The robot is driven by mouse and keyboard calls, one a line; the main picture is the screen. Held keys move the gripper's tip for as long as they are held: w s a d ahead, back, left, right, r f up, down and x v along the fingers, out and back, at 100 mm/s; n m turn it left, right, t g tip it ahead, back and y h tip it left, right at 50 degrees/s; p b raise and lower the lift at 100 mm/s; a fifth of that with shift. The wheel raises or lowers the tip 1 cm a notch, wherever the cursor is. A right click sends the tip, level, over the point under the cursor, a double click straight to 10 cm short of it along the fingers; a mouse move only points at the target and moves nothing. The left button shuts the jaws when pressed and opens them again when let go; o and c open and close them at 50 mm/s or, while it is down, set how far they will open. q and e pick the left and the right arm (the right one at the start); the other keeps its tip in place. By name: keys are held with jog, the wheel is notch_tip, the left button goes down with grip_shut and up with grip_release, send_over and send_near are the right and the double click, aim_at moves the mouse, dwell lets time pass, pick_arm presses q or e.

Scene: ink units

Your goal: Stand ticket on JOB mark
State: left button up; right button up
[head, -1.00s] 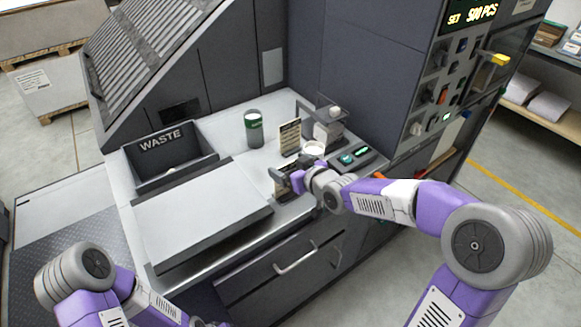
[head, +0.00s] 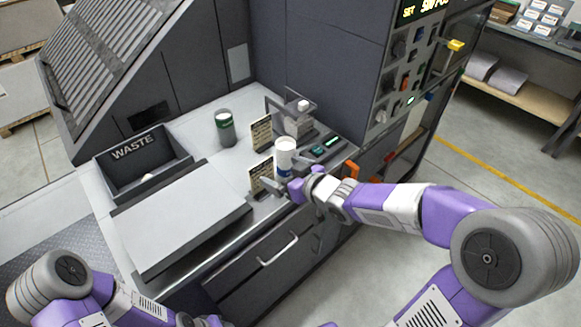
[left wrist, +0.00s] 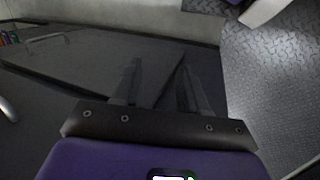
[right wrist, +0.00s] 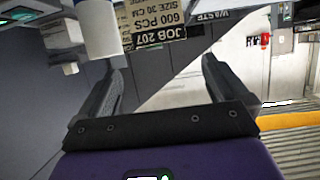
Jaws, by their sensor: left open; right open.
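A cream ticket with dark print (head: 261,174) stands upright near the front edge of the worktop, beside a white cylinder with a blue lower band (head: 285,152). In the right wrist view a ticket (right wrist: 155,18) reads JOB 207, upside down, beyond the fingertips. My right gripper (head: 272,185) is open, close in front of the front ticket, with nothing between its fingers (right wrist: 165,75). A second printed card (head: 261,133) stands further back. I cannot make out the JOB mark. My left gripper (left wrist: 160,85) is open and empty, low by dark cabinet panels.
A green can with a pale top (head: 225,128) stands behind the cards. A WASTE bin (head: 188,165) and a raised flat plate (head: 180,218) lie to the left. A small stand (head: 298,122) and a button panel (head: 325,148) are at the right.

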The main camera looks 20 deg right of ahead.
jog(key=s+a+f+m+g, duration=0.2)
jog(key=f+g, duration=0.1)
jog(key=f, duration=0.6)
jog(key=s+a+f+m+g, duration=0.1)
jog(key=s+f+m+g, duration=0.15)
jog(key=f, duration=0.75)
jog(key=s+a+f+m+g, duration=0.1)
jog(key=s+a+f+g, duration=0.2)
jog(key=s+f, duration=0.5)
jog(key=s+a+f+m+g, duration=0.1)
jog(key=s+a+f+g, duration=0.2)
jog(key=s+f, duration=0.5)
jog(key=shift+f+g+p, duration=0.4)
jog(key=shift+f+g, duration=0.05)
jog(key=shift+f, duration=0.05)
jog(key=shift+d, duration=0.1)
